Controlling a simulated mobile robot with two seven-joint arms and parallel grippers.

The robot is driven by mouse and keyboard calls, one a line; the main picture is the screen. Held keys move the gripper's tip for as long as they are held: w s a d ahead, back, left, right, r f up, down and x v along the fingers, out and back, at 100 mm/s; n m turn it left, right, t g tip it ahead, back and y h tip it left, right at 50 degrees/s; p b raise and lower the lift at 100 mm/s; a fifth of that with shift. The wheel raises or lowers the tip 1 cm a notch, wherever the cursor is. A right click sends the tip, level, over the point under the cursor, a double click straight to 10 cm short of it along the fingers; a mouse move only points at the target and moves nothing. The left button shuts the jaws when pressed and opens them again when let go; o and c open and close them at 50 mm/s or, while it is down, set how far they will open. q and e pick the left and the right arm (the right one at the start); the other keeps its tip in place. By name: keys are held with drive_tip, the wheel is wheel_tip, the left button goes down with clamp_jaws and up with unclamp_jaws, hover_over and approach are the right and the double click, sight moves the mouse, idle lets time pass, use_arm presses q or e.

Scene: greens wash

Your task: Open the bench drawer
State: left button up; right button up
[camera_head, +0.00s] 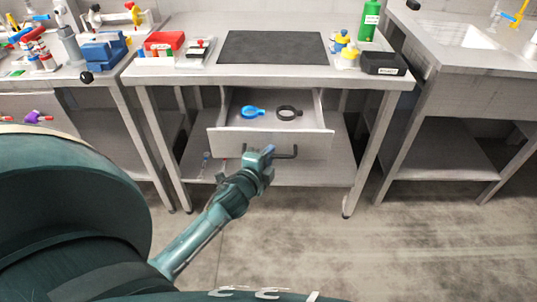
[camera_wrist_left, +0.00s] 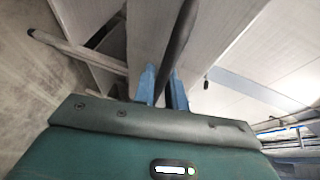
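The bench drawer (camera_head: 229,143) is pulled out from under the middle bench, and its inside shows from above. A blue ring-shaped item (camera_head: 253,112) and a black ring-shaped item (camera_head: 288,113) lie in it. A dark bar handle (camera_head: 285,155) runs along the drawer front. My left gripper (camera_head: 267,152) is at the left part of this handle. In the left wrist view, the dark bar (camera_wrist_left: 178,45) passes between the two blue fingers (camera_wrist_left: 163,88), which look closed around it. My right gripper is in neither view.
The middle bench top (camera_head: 270,76) carries a dark mat (camera_head: 273,47), a red box (camera_head: 164,42), a black box (camera_head: 383,64) and a green bottle (camera_head: 369,20). Side benches stand left and right. The floor (camera_head: 300,235) before the drawer is clear apart from my arm.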

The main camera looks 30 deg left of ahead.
use_arm(q)
drive_tip(key=o, duration=0.4)
drive_tip(key=v, duration=1.3)
drive_tip(key=shift+s, duration=0.1)
